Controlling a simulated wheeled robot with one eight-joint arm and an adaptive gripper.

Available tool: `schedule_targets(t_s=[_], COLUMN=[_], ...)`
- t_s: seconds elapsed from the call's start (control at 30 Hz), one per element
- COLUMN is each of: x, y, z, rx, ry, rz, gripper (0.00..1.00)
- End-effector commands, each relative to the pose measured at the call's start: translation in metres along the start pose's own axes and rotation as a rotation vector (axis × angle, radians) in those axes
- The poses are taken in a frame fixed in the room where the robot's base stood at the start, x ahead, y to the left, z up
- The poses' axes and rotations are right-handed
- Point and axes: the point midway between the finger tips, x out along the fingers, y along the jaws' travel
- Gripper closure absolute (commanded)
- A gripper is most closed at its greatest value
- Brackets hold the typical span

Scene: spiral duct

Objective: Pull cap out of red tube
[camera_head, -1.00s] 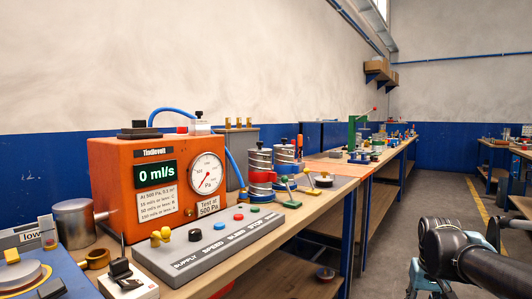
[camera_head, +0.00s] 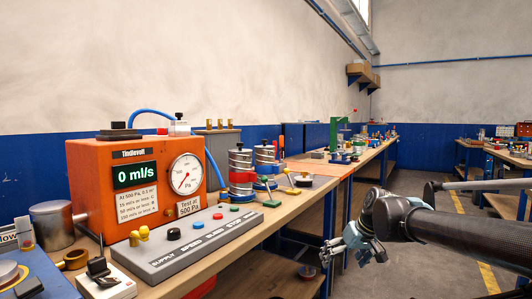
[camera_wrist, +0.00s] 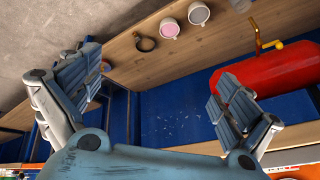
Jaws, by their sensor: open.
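My gripper (camera_head: 350,246) is open and empty to the right of the long bench, out over the aisle in the head view. Its two spread fingers also show in the wrist view (camera_wrist: 158,98).
An orange tester (camera_head: 138,185) reading 0 ml/s and a grey button panel (camera_head: 200,240) fill the near bench. The aisle floor at right is clear.

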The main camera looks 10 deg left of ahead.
Motion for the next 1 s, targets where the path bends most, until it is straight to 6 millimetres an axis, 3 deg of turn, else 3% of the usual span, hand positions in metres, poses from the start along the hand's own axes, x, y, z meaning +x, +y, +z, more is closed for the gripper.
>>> schedule_targets(t_s=[0.03, 0.1, 0.4, 0.6, 0.8, 1.0], x=[-0.004, -0.011, -0.057, -0.087, -0.097, -0.098], y=[-0.018, -0.042, -0.141, -0.191, -0.214, -0.221], z=[-0.031, -0.072, -0.245, -0.344, -0.400, -0.419], rx=[-0.063, -0.146, -0.395, -0.445, -0.436, -0.427], ry=[0.060, 0.152, 0.590, 0.854, 0.989, 1.027], rz=[-0.059, -0.133, -0.349, -0.385, -0.363, -0.347], gripper=[0.00, 0.00, 0.00, 0.00, 0.00, 0.00])
